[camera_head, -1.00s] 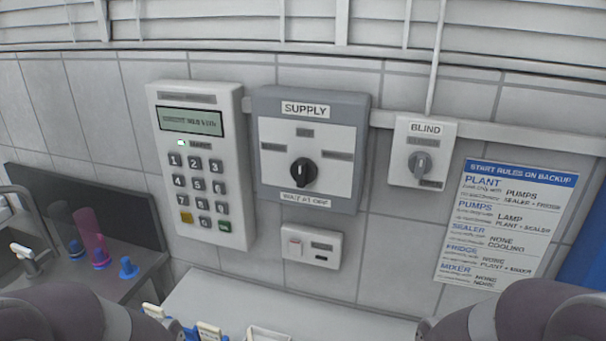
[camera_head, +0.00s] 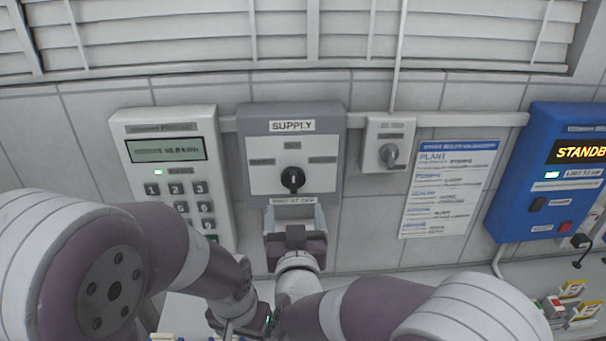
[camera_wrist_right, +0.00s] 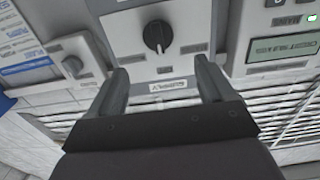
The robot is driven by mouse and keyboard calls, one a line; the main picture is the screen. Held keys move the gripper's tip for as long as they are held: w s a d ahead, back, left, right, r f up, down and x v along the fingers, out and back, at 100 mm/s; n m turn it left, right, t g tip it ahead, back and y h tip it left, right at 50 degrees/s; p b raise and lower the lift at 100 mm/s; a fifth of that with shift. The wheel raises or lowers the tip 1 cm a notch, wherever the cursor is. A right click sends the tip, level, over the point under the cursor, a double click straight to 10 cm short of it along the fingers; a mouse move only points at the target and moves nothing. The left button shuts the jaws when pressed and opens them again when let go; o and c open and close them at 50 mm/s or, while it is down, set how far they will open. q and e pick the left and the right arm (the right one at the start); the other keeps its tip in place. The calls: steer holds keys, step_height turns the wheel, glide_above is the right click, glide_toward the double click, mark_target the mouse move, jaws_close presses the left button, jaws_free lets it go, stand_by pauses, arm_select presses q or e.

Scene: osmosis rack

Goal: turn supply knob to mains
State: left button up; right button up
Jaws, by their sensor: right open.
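The supply knob (camera_head: 292,180) is a black knob on the white face of the grey SUPPLY box (camera_head: 345,135). It stands upright, toward the small top label; other small labels lie left and right, too blurred to read. My right gripper (camera_head: 296,212) is open and empty just below the knob, in front of the box's lower edge. In the right wrist view, seen upside down, the knob (camera_wrist_right: 157,36) lies beyond and between the open fingertips (camera_wrist_right: 160,68), apart from them. My left wrist is low in the head view; its gripper's jaws are not clearly shown.
A keypad panel (camera_head: 150,122) is left of the box. The BLIND switch (camera_head: 389,153) and a rules sheet (camera_head: 448,190) are to its right. A blue standby unit (camera_head: 540,200) is farther right. The tiled wall (camera_head: 370,230) below the switch is bare.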

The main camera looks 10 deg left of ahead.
mark_target(294, 183)
steer(key=x, duration=0.1)
steer(key=p+x, duration=0.1)
steer(key=x, duration=0.1)
steer(key=d+p+x, duration=0.1)
steer(key=x, duration=0.1)
steer(key=shift+w+a+r, duration=0.1)
steer(key=shift+w+r, duration=0.15)
steer(key=p+x, duration=0.1)
steer(key=x, duration=0.1)
steer(key=a+x, duration=0.1)
steer(key=x, duration=0.1)
steer(key=shift+w+f+p, duration=0.2)
steer(key=shift+f+p, duration=0.05)
steer(key=shift+p, duration=0.15)
steer(key=shift+w+a, duration=0.1)
steer(key=shift+w, duration=0.15)
steer(key=shift+w+f, duration=0.1)
steer(key=shift+w, duration=0.15)
steer(key=c, duration=1)
